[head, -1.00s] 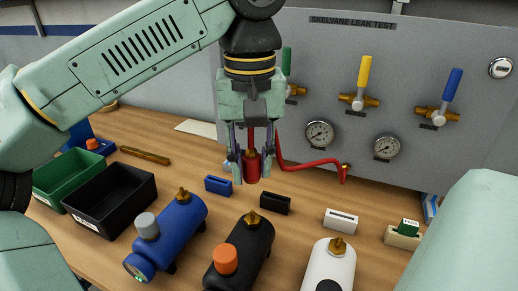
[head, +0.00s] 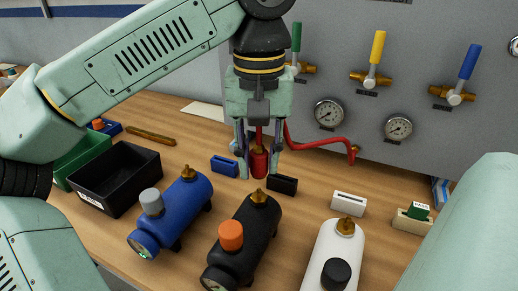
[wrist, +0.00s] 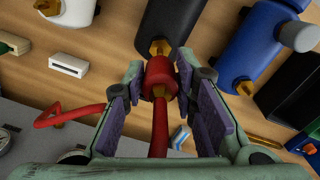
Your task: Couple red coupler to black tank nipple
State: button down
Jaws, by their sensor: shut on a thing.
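My gripper (head: 259,165) is shut on the red coupler (head: 259,162) and holds it above the bench, with its red hose trailing to the panel. In the wrist view the coupler (wrist: 160,76) sits between the purple finger pads. The black tank (head: 246,240) lies in front, with an orange knob (head: 231,235). Its brass nipple (head: 259,197) points up, a little below and in front of the coupler. In the wrist view the nipple (wrist: 160,47) shows just beyond the coupler; they appear apart.
A blue tank (head: 178,207) lies left and a white tank (head: 338,255) right, each with a brass nipple. Blue (head: 224,166), black (head: 282,184) and white (head: 349,203) card holders stand behind the tanks. Black (head: 115,177) and green bins are at left. The valve panel (head: 420,130) stands behind.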

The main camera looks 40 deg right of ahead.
aim_at(259, 191)
jog(key=shift+f+b, duration=0.45)
jog(key=shift+f, duration=0.6)
jog(key=shift+p, duration=0.65)
dwell(0.8)
jog(key=shift+f+b, duration=0.95)
jog(key=shift+f, duration=0.55)
jog(key=c, duration=1.2)
grip_release()
jog(key=shift+r, duration=0.1)
notch_tip(259, 191, up, 8)
jog(key=shift+f, duration=0.25)
